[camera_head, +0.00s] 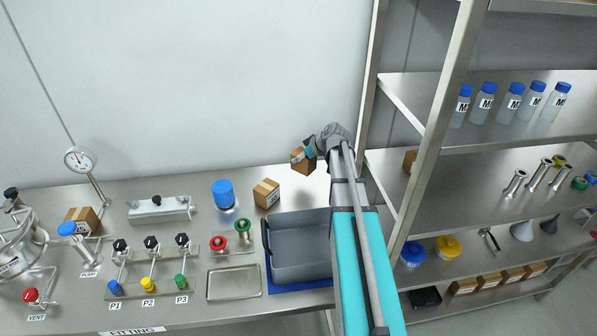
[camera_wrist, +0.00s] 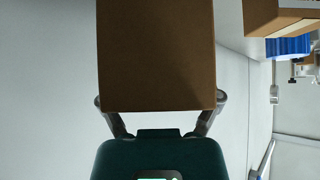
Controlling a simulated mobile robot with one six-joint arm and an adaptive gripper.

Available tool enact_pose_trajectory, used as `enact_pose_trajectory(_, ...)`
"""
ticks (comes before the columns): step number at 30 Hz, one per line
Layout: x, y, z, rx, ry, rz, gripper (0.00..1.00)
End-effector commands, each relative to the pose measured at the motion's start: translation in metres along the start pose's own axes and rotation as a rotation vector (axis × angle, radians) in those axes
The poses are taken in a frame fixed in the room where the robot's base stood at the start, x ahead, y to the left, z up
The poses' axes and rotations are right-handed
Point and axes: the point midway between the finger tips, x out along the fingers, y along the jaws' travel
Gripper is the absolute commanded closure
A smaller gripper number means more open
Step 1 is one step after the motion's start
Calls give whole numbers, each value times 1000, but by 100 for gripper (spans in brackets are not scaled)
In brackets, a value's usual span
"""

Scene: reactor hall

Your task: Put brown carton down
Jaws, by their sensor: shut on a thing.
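A small brown carton (camera_head: 302,162) is held in my gripper (camera_head: 308,153) over the back right part of the steel bench, behind the grey bin. In the wrist view the brown carton (camera_wrist: 156,55) fills the upper middle, with the fingers of my gripper (camera_wrist: 160,104) on its two sides. The gripper is shut on it. Whether the carton's underside touches the bench cannot be told. A second brown carton (camera_head: 266,193) stands on the bench to the left, and it also shows at the upper right of the wrist view (camera_wrist: 285,16).
A grey bin (camera_head: 297,274) stands on the bench in front of the held carton. A blue-capped jar (camera_head: 223,195), red and green knobs, a shallow tray (camera_head: 234,283) and another carton (camera_head: 82,220) lie further left. A steel shelf rack (camera_head: 440,125) rises close on the right.

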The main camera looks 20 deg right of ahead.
Motion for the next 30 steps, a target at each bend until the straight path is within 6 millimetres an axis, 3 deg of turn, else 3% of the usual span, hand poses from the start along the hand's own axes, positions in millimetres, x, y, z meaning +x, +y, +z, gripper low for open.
enact_pose_trajectory(1, 10, 5, 4, 0, 0, 0, 70)
enact_pose_trajectory(7, 27, 14, 8, -1, 0, 0, 70)
enact_pose_trajectory(23, 32, 16, 8, -1, 0, 0, 70)
enact_pose_trajectory(30, 46, 22, 12, -2, 0, -1, 70)
